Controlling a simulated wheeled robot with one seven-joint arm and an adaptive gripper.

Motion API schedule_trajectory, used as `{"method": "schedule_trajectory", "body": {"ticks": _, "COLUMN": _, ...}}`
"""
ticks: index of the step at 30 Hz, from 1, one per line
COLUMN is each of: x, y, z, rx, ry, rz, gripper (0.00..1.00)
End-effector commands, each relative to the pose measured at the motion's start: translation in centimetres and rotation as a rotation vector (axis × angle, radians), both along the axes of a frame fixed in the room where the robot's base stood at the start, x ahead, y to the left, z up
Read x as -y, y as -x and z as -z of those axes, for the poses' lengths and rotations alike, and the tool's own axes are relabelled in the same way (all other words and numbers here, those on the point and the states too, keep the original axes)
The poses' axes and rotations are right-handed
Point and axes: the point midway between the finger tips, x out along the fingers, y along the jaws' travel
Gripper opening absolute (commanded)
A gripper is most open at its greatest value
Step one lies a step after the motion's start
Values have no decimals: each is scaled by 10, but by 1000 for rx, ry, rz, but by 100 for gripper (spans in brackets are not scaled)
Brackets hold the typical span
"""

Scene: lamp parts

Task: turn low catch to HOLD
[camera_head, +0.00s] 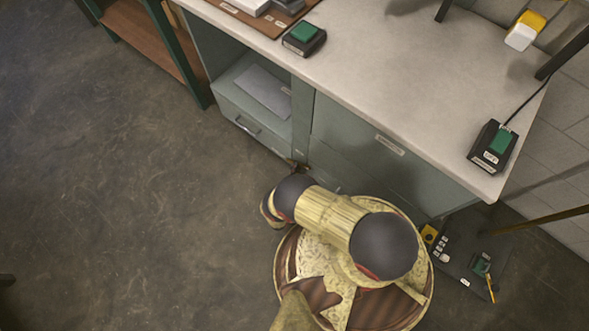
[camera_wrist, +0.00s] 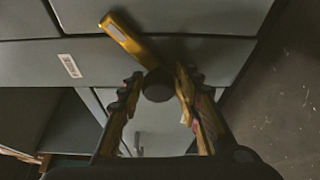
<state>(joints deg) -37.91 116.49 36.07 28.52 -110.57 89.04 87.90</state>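The low catch is a gold lever (camera_wrist: 125,36) on a dark round hub (camera_wrist: 158,86), against the grey-green cabinet front in the wrist view. The lever slants from the hub to the upper left, with a pale label strip near its outer end. My gripper (camera_wrist: 159,78) is open, its fingertips on either side of the hub; a small gap shows at the left, and I cannot tell whether the right finger touches. In the head view my arm hides most of the gripper low at the cabinet front. No HOLD marking is readable.
The cabinet (camera_head: 350,150) stands under a pale worktop (camera_head: 400,60) with black boxes with green tops on it. An open shelf bay (camera_head: 262,90) lies left of the doors. A dark plate with small parts (camera_head: 470,262) is at lower right. The floor at left is clear.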

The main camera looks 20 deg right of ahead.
Motion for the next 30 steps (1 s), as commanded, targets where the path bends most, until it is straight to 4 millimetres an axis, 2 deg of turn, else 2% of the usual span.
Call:
{"method": "schedule_trajectory", "body": {"ticks": 6, "x": -1, "y": -1, "z": -1, "rx": 2, "ry": -1, "rz": 0, "gripper": 48}}
{"method": "schedule_trajectory", "body": {"ticks": 17, "x": -1, "y": -2, "z": -3, "rx": 3, "ry": -2, "rz": 0, "gripper": 48}}
{"method": "schedule_trajectory", "body": {"ticks": 23, "x": -2, "y": -2, "z": -16, "rx": 3, "ry": -1, "rz": 0, "gripper": 48}}
{"method": "schedule_trajectory", "body": {"ticks": 30, "x": -3, "y": -4, "z": -43, "rx": 9, "ry": -1, "rz": -1, "gripper": 50}}
